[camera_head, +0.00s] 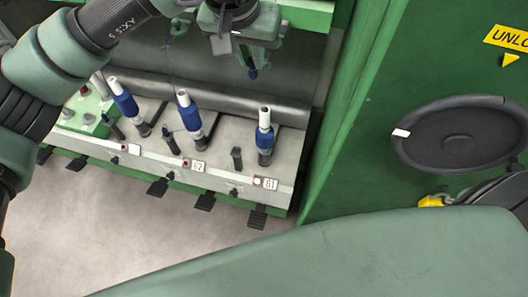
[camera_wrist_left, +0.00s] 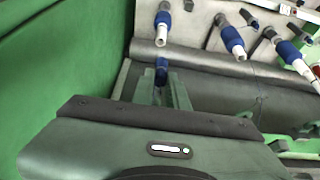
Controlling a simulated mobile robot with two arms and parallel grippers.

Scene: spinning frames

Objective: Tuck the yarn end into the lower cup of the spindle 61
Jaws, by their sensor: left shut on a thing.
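Spindle 61 (camera_head: 265,137) is the rightmost of the spindles in the head view, with a white top, a blue yarn wrap and a dark lower part. Its label (camera_head: 265,183) is on the front rail. The lower cup (camera_head: 265,158) seems to be the dark part under the wrap; its opening cannot be made out. My left gripper (camera_head: 251,68) is shut on a small blue piece, apparently the yarn end (camera_wrist_left: 161,70), above and behind spindle 61. In the left wrist view spindle 61 (camera_wrist_left: 163,24) is beyond the fingertips, apart from them. My right gripper is not in view.
Two more blue-wrapped spindles (camera_head: 188,114) (camera_head: 125,100) stand to the left on the grey rail. A grey roller (camera_head: 225,98) runs behind them. A green wall (camera_head: 335,130) with a dark round disc (camera_head: 460,135) is on the right. Black pedals (camera_head: 204,200) stick out below the rail.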

